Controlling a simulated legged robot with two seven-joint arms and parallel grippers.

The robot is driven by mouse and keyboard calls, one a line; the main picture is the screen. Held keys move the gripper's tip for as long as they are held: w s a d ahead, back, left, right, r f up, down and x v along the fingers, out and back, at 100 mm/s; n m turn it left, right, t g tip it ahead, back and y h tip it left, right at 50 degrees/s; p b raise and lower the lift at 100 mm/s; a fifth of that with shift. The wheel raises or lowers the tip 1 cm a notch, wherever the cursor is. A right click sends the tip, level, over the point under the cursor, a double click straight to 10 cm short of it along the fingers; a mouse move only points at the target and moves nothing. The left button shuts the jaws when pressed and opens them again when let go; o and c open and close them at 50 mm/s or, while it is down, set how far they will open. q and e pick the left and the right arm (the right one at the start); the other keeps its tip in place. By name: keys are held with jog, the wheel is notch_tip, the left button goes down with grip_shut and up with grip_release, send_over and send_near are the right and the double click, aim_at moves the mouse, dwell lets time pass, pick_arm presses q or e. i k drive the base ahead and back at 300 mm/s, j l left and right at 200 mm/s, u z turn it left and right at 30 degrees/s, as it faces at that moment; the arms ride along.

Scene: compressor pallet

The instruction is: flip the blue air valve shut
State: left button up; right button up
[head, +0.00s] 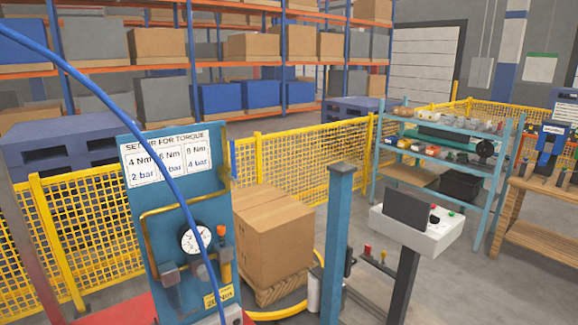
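A blue upright panel (144,222) stands at the lower left with a torque and pressure chart (168,160) at its top. A round white gauge (195,239) is mounted on it, with a brass-coloured pipe (146,250) to its left. Neither of my grippers is in view.
A blue hose (109,100) arcs from the upper left across the panel front. Right of the panel are stacked cartons (272,240), a blue post (335,245) and a control box (417,228). Yellow mesh fencing (92,240) runs behind.

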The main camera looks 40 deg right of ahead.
aim_at(232, 175)
jog(key=z, duration=0.85)
